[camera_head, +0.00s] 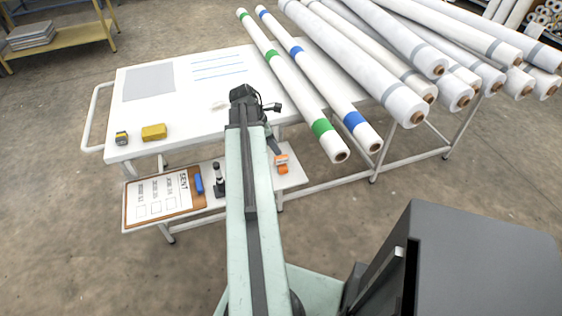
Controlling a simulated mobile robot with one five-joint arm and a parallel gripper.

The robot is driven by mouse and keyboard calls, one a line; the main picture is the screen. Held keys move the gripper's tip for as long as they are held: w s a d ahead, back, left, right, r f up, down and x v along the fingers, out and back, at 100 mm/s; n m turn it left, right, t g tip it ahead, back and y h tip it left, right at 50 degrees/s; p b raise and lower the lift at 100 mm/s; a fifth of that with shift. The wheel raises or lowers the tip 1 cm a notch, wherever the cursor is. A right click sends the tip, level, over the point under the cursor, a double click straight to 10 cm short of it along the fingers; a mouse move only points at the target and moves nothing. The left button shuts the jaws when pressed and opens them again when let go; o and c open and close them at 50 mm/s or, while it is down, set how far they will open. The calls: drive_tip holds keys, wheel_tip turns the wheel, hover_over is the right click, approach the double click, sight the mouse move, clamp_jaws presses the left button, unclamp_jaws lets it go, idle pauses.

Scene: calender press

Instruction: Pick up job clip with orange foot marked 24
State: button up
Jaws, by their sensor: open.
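A small clip-like piece with an orange foot (282,165) sits on the lower shelf of the white table, just right of my arm. A dark grey part rises from it up and to the left, and I cannot tell whether that is the clip's body or part of my gripper. The number on it is too small to read. The dark end of my arm with my gripper (246,96) is over the front of the tabletop, above and left of the orange foot in the picture. The fingers are hard to make out; the gripper is open, with nothing seen in it.
The lower shelf also bears a clipboard (157,197), a blue item (198,180) and a black upright piece (218,184). The white tabletop (185,118) has a yellow block (153,132) and a tape measure (121,138). Long rolls (293,92) overhang its right front edge.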

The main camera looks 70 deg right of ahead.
sight(281, 157)
drive_tip(key=b+x, duration=0.4)
drive_tip(key=x, duration=0.1)
drive_tip(key=a+b+x, duration=0.1)
drive_tip(key=b+x, duration=0.2)
drive_tip(key=shift+f, duration=0.1)
drive_tip(key=shift+r, duration=0.2)
clamp_jaws()
